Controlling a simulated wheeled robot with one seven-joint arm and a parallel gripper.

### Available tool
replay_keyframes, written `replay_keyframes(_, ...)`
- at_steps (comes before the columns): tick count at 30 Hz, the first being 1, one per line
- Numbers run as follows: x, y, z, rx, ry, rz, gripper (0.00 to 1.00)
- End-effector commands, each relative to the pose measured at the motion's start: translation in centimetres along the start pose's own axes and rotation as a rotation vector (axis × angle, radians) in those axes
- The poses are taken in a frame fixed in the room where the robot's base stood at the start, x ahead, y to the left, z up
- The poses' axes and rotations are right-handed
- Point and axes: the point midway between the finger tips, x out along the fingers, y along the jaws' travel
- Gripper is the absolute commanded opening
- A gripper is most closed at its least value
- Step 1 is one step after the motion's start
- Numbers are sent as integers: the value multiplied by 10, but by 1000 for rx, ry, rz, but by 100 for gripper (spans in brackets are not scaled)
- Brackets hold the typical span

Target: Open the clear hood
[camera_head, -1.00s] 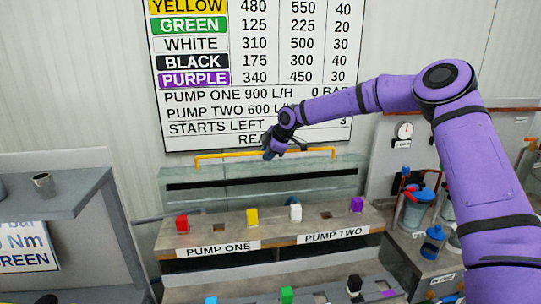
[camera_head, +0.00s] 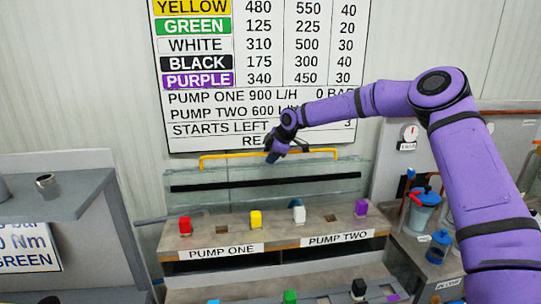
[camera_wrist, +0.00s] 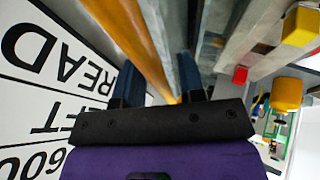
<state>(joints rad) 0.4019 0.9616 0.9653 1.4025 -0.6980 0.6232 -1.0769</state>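The clear hood (camera_head: 235,200) is a see-through panel with a dark strip across it. It stands raised behind the pump bench, below the wall chart. Its orange handle bar (camera_head: 220,156) runs along the top edge. My gripper (camera_head: 273,157) is at the middle of this bar. In the wrist view the bar (camera_wrist: 140,45) passes between the two dark fingers of my gripper (camera_wrist: 160,75). The fingers stand apart, and I see no clear grip on the bar. The exact contact is hidden.
The bench front (camera_head: 280,245) carries a red block (camera_head: 185,225), yellow block (camera_head: 256,219), white block (camera_head: 299,211) and purple block (camera_head: 361,208). A grey shelf (camera_head: 60,205) stands at left. A side counter with blue-lidded jars (camera_head: 438,246) is at right.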

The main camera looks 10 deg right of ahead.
Motion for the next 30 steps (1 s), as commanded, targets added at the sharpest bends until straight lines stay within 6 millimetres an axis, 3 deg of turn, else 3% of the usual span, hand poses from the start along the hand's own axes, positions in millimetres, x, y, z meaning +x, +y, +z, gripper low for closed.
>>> replay_keyframes(11, -8, 0, 1, 1, -2, -2, 40)
replay_keyframes(24, -84, 0, 1, 1, -2, 1, 40)
replay_keyframes(30, -104, 0, 0, 1, -1, 1, 40)
